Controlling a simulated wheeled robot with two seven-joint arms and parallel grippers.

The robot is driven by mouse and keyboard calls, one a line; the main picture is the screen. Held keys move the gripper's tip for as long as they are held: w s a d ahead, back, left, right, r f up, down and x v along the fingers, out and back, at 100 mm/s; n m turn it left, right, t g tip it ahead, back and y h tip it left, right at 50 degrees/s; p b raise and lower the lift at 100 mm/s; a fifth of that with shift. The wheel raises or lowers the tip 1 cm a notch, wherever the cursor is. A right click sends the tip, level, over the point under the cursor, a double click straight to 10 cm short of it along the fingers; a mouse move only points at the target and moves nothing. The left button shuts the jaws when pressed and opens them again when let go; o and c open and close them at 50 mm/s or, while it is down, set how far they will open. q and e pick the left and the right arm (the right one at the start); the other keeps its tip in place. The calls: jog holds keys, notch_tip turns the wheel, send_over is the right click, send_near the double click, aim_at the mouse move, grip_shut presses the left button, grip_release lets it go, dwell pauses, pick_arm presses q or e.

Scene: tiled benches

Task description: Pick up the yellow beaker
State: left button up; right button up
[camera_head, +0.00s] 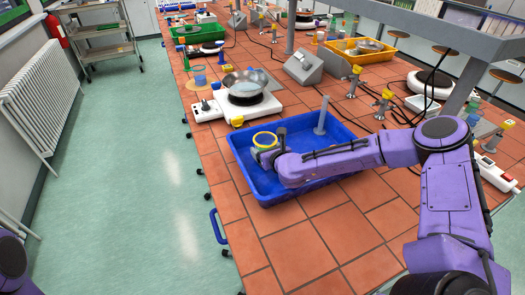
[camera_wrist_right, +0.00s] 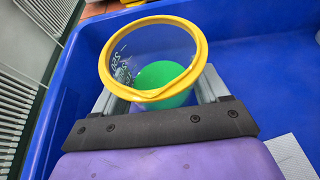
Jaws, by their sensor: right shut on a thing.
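The yellow-rimmed clear beaker (camera_head: 265,134) is at the left part of the blue tray (camera_head: 296,133) in the head view. My right gripper (camera_head: 269,152) is at it, with my arm reaching in from the right. In the right wrist view the beaker (camera_wrist_right: 150,50) stands between the two fingers of my right gripper (camera_wrist_right: 160,88), which is shut on it. Something green shows in or through the glass. The beaker's base is hidden, so I cannot tell whether it touches the tray floor. My left gripper is out of view.
A grey cylinder (camera_head: 321,116) stands in the tray near its back. A white hotplate (camera_head: 237,105) with a metal pan (camera_head: 246,82) is behind the tray. Yellow-topped taps (camera_head: 384,100) stand to the right. Tiles in front of the tray are clear.

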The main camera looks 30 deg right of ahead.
jog(key=shift+r+b, duration=0.4)
jog(key=shift+r, duration=0.15)
jog(key=shift+w+r+b, duration=0.1)
jog(key=shift+r+b, duration=0.4)
jog(key=shift+r, duration=0.3)
jog(key=w+d+r, duration=0.2)
jog(key=d+r, duration=0.8)
jog(key=d, duration=0.3)
jog(key=shift+w+d+r+b, duration=0.2)
jog(key=shift+w+d+b, duration=0.1)
jog(key=shift+d+b, duration=0.05)
jog(key=o, duration=0.5)
jog(key=c, duration=0.5)
jog(key=shift+c, duration=0.7)
